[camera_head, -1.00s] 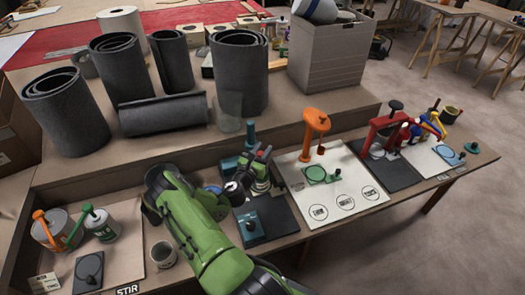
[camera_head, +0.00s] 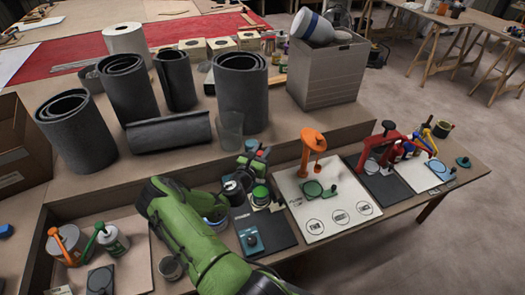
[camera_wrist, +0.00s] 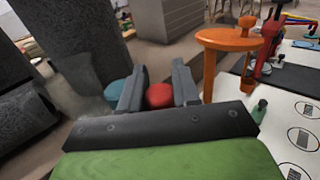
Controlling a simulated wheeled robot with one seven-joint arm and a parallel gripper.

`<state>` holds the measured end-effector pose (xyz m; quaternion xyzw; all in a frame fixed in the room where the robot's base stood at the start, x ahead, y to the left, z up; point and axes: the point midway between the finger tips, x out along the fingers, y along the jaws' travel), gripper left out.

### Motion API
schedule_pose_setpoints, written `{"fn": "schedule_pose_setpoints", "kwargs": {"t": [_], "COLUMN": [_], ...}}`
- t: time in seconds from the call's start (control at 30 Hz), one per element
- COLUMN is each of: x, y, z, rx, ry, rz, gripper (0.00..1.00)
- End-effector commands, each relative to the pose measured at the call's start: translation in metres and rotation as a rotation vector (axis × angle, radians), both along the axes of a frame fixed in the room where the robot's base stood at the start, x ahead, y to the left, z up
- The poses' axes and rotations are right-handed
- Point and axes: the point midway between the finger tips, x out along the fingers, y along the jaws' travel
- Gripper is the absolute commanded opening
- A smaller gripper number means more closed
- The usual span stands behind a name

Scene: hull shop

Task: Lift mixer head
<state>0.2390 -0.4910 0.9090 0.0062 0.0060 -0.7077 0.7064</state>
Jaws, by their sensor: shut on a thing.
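The mixer is a small teal machine on a black mat (camera_head: 270,225), with a teal base (camera_head: 250,239) at the front and a teal part (camera_head: 252,145) at the back. My gripper (camera_head: 258,160) is over its rear part and hides much of the head. In the wrist view, my gripper's fingers (camera_wrist: 158,92) close on either side of a red knob-like part (camera_wrist: 159,96). A teal rounded part (camera_wrist: 118,93) sits just left of the fingers. I cannot see clearly how far the head is tilted.
An orange stand (camera_head: 305,155) on a white board is close to the right of my gripper. Red and blue devices (camera_head: 380,150) stand farther right. Dark rolls (camera_head: 242,95) and a clear cup (camera_head: 230,130) are on the raised shelf behind. A mug (camera_head: 171,268) is at the front left.

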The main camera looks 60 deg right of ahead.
Motion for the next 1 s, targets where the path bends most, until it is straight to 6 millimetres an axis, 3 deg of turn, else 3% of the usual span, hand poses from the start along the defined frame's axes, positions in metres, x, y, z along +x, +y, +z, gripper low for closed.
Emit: {"fn": "schedule_pose_setpoints", "kwargs": {"t": [0.03,0.27,0.3,0.43,0.77,0.87,1.0], "x": [0.001,0.002,0.002,0.002,0.002,0.002,0.003], "y": [-0.002,-0.002,-0.003,-0.002,0.003,0.020,0.059], "z": [0.011,0.011,0.011,0.010,0.006,0.006,0.006], "rx": [-0.024,-0.028,-0.028,-0.025,-0.017,-0.015,-0.016], "ry": [0.003,0.001,0.001,0.000,0.003,0.005,0.008], "rz": [0.002,0.002,0.002,0.002,0.002,0.003,0.006], "gripper": [0.00,0.00,0.34,0.54,0.54,0.54,0.54]}}
